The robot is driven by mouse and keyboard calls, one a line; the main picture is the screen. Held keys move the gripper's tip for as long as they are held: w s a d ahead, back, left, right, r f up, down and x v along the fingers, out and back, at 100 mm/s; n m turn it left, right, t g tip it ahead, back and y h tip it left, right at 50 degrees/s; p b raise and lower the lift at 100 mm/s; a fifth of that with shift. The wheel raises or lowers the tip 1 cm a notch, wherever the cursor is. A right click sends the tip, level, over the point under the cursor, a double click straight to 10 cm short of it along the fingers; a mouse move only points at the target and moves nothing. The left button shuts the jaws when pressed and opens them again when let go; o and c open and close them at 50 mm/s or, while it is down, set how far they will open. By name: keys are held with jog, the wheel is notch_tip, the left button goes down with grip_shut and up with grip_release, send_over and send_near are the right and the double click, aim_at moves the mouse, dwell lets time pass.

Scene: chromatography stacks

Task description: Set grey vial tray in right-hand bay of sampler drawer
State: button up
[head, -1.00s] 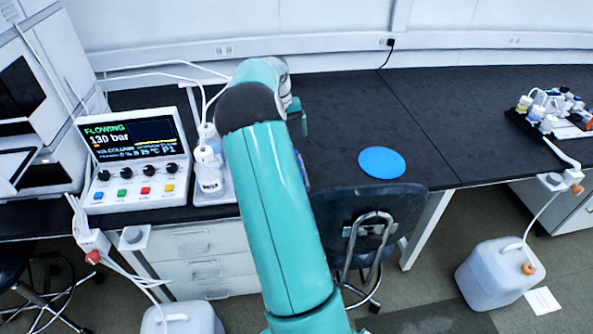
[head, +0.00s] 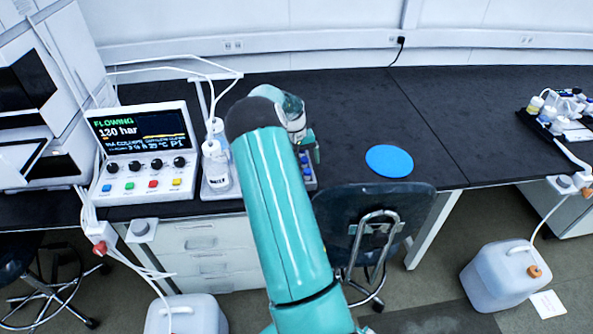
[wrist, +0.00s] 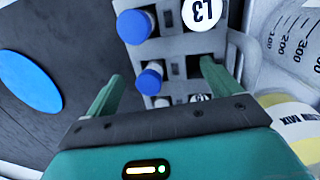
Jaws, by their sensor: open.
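The grey vial tray (wrist: 185,45) fills the upper middle of the wrist view, with blue-capped vials and round white labels, one reading L3. In the head view a sliver of the tray (head: 309,183) shows on the black bench beside my arm, which hides the rest. My gripper (wrist: 160,85) is open over the tray, its left finger beside the tray's left edge and its right finger over or near the right side. I cannot tell whether either finger touches it. No bay of the sampler drawer can be made out.
Bottles (head: 216,165) and a control box (head: 143,155) stand left of my arm; a white instrument stack (head: 45,90) is at far left. A blue disc (head: 389,161) lies on the bench to the right. A chair (head: 365,235) stands in front.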

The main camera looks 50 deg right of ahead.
jog(key=shift+s+f, duration=0.1)
jog(key=shift+f, duration=0.4)
jog(key=c, duration=1.2)
jog(key=shift+c, duration=0.9)
jog(key=shift+r, duration=0.15)
